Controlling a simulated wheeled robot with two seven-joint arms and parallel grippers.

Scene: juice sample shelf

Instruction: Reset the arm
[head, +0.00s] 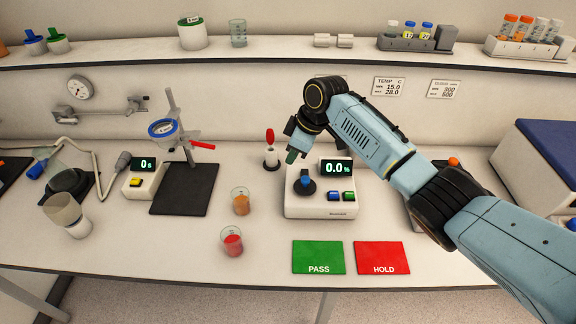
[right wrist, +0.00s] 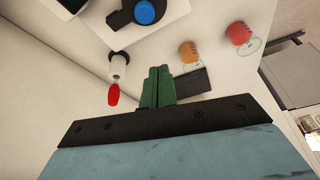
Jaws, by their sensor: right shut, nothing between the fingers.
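My right arm comes in from the right in the head view and reaches over the bench. My right gripper (head: 292,156) hangs above the back left of the white device reading 0.0 % (head: 320,204). Its green fingers (right wrist: 157,87) are together in the right wrist view, with nothing between them. A red-topped dropper in a small holder (head: 270,150) stands just left of the gripper, apart from it; it also shows left of the fingers in the right wrist view (right wrist: 115,92). My left gripper is not in view.
An orange beaker (head: 241,204) and a red beaker (head: 232,242) stand left of the device. Green PASS (head: 318,257) and red HOLD (head: 382,257) mats lie at the front. A ring stand (head: 180,140) stands further left. A shelf (head: 290,58) runs above.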

